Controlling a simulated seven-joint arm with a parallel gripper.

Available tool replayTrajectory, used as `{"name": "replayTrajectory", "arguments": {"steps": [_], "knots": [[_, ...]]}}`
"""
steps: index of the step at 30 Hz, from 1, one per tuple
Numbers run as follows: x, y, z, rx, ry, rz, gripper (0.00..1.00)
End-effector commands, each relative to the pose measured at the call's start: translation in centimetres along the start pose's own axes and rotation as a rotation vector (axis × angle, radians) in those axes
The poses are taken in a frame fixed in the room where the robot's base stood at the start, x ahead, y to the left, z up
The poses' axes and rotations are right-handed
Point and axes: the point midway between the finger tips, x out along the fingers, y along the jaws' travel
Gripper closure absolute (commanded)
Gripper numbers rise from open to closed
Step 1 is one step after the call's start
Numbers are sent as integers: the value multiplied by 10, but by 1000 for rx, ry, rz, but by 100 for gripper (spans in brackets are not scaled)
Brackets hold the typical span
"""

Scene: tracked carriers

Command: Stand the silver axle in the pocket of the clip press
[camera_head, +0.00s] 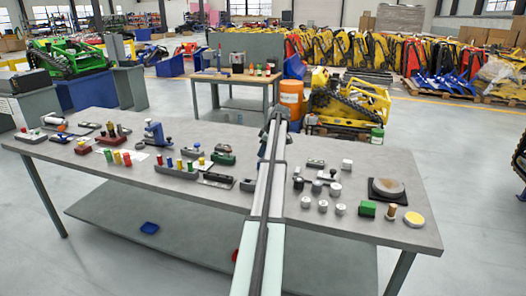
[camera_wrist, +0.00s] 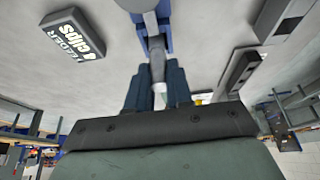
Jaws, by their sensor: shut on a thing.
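My gripper (camera_wrist: 158,72) shows in the wrist view, its two dark blue fingers shut on a slim grey-silver piece (camera_wrist: 157,66) that looks like the silver axle. The piece points away from the palm, and its far end lies in front of a blue device with a pale round part (camera_wrist: 146,18); I cannot tell whether they touch. This looks like the clip press. In the head view a blue upright device (camera_head: 155,133) stands on the left half of the bench; I cannot tell if it is the same one. My fingertips cannot be made out in the head view.
The grey bench (camera_head: 120,178) holds several coloured pegs and dark fixtures left of my arm. Silver cylinders, a green block (camera_head: 367,208) and a round plate (camera_head: 387,187) stand right.

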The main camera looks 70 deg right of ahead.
Motion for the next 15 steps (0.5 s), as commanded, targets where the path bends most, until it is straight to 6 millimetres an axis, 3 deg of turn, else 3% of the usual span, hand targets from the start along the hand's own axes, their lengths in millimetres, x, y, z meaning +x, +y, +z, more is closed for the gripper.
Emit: {"name": "replayTrajectory", "arguments": {"steps": [11,12,15], "knots": [[1,0,0,0,0,0,100],[1,0,0,0,0,0,78],[1,0,0,0,0,0,68]]}}
